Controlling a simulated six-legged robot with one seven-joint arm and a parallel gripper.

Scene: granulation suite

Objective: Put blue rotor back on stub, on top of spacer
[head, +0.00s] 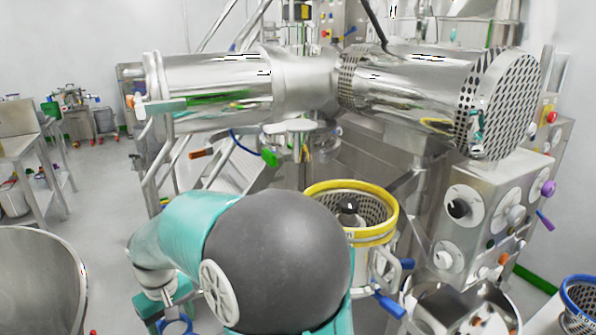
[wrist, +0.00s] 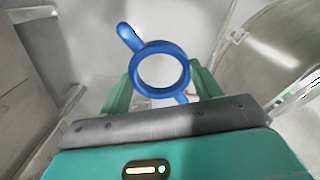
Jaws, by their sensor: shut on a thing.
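The blue rotor (wrist: 131,38), a ring with an arm at upper left and another at lower right, is held between the green fingers of my gripper (wrist: 163,88) in the wrist view. In the head view, part of the blue ring (head: 175,327) shows at the bottom edge, below my arm, with the gripper (head: 166,311) partly cut off. A dark rounded piece on a post (head: 349,208) stands inside the yellow-rimmed perforated vessel (head: 388,200), right of my arm. I cannot tell whether this is the stub or the spacer. The rotor is apart from it.
A large steel cylinder machine (head: 215,80) spans the back. A control cabinet with knobs (head: 480,215) stands right of the vessel, and blue handles (head: 390,306) stick out below it. A blue-rimmed basket (head: 580,281) is at lower right, a round steel bin (head: 40,280) at lower left.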

